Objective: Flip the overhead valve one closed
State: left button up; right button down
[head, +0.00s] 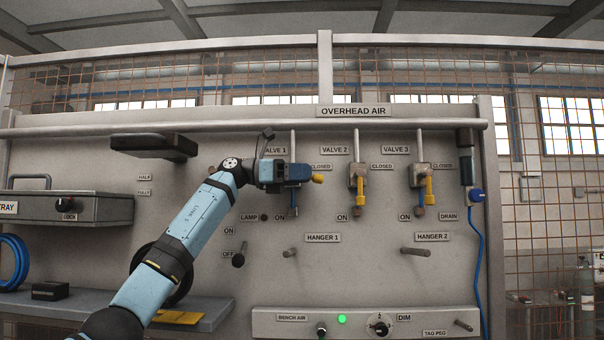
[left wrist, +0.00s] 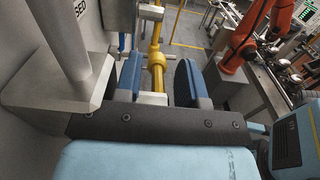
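Valve 1 is the leftmost valve under the OVERHEAD AIR sign (head: 353,111). My left gripper (head: 301,174) is at it and hides most of its body. Its yellow handle (head: 317,178) sticks out to the right past the gripper, towards the CLOSED label side, not down at ON. In the left wrist view the yellow handle (left wrist: 157,60) shows between the two blue fingers (left wrist: 160,82), with gaps visible on both sides. The left gripper looks open around it. My right gripper is in neither view.
Valve 2 (head: 357,180) and valve 3 (head: 420,184) hang to the right, handles down. A dark bracket (head: 152,146) is at upper left. The left wrist view shows an orange arm (left wrist: 245,40) farther off.

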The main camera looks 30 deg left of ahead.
pick_arm(q)
grip_shut()
jog(key=shift+w+f+h+b, duration=0.1)
jog(key=shift+f+h+b, duration=0.1)
jog(key=shift+h+b, duration=0.25)
jog(key=shift+r+t+h, duration=0.25)
jog(key=shift+t+h, duration=0.15)
jog(key=shift+h, duration=0.25)
jog(key=shift+r, duration=0.2)
grip_release()
jog(key=b+v, duration=0.1)
jog(key=v, duration=1.1)
jog(key=shift+f, duration=0.1)
